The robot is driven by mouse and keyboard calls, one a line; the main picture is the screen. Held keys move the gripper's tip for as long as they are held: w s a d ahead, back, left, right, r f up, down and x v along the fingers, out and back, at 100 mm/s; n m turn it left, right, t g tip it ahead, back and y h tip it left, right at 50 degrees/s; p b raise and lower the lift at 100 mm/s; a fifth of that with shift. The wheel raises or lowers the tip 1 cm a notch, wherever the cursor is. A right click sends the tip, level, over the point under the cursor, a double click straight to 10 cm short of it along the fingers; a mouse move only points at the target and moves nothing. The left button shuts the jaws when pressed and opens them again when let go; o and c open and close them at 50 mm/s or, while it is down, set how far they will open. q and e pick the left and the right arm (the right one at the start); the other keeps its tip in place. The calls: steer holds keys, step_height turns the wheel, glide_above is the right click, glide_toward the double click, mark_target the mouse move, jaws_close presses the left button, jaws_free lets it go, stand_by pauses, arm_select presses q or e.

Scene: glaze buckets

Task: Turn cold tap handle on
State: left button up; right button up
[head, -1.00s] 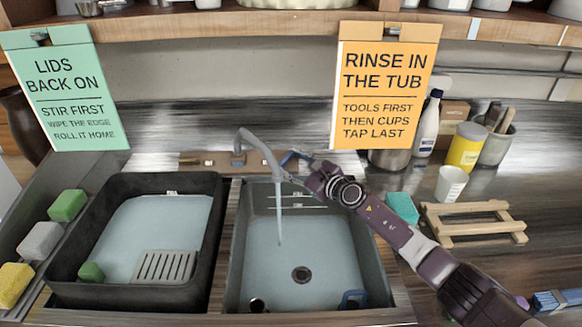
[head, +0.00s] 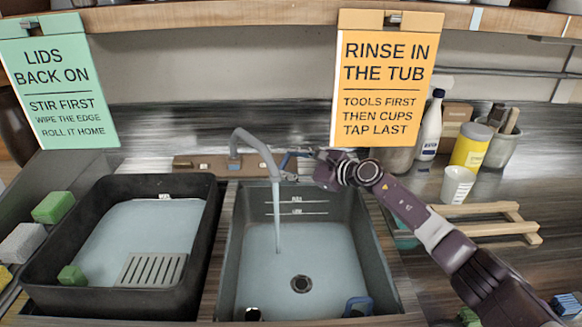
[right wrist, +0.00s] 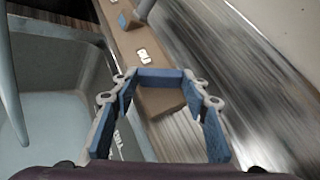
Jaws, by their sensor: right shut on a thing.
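The grey tap spout (head: 252,141) rises from a brown wooden deck (head: 195,163) behind the tub sink, and water runs from it into the grey tub (head: 262,260). My right gripper (head: 292,160) reaches from the right to the deck, just right of the spout. In the right wrist view my right gripper (right wrist: 160,88) has blue-padded fingers on both sides of a blue bar, which looks like the cold tap handle (right wrist: 160,75). The gripper is shut on it. In the head view the fingers mostly hide the handle. My left gripper is not in view.
A black tub (head: 50,250) with a grey grate stands left. An orange sign (head: 388,80) hangs close above my right wrist. A white cup (head: 458,185), wooden rack (head: 490,226), bottle (head: 430,128) and yellow can (head: 470,148) stand right of my arm.

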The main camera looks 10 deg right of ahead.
steer(key=o, duration=1.1)
steer(key=v, duration=1.2)
